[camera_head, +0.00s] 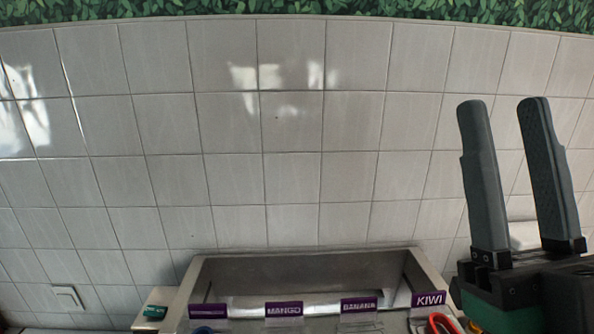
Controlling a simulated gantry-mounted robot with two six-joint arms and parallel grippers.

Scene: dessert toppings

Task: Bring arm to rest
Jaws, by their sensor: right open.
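My right gripper (504,104) is at the right side of the head view, raised in front of the tiled wall. Its two grey fingers point up and stand apart, with nothing between them. Its dark and green body hides part of the scene at the lower right. My left gripper is not in view.
A metal topping container (300,262) stands at the bottom centre, with purple labels such as MANGO (284,309), BANANA (359,304) and KIWI (429,299). The white tiled wall (290,180) is behind.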

